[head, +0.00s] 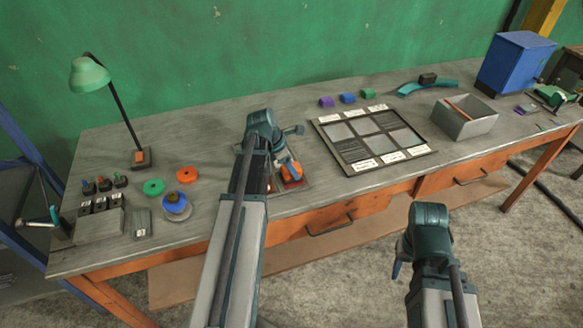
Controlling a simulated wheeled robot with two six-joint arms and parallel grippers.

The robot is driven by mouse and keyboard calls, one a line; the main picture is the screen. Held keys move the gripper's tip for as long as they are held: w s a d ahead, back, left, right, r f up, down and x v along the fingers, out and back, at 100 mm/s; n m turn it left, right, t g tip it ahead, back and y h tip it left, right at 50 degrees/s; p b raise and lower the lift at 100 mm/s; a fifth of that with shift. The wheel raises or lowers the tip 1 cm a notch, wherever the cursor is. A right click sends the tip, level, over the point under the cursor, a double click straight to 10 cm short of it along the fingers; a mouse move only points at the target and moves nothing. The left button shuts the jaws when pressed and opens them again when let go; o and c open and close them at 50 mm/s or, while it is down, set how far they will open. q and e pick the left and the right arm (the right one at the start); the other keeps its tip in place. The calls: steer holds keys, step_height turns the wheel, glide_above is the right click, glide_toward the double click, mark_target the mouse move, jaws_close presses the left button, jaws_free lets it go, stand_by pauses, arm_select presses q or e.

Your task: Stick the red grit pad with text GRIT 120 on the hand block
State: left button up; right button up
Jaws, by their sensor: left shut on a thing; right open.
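My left gripper (284,160) reaches down over a small dark tray (303,186) near the table's front edge. It is shut on an orange block (290,170), which may be the hand block. A red patch (292,181) shows just below the block; I cannot tell whether it touches it. No GRIT 120 text is readable. My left arm hides part of the tray. My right gripper (397,269) is open and empty, low in front of the table and mostly hidden by its own arm.
A dark board (407,139) with grey sheets and white labels lies right of the tray. Behind it are purple, blue and green blocks (347,98). A grey bin (464,121) stands to the right. A lamp (140,158), discs (187,174) and a holder (99,226) stand left.

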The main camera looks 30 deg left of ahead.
arm_select(q)
steer(key=shift+f, duration=0.4)
steer(key=shift+r, duration=0.1)
step_height(320, 180, up, 8)
steer(key=p, duration=0.7)
steer(key=shift+p, duration=0.4)
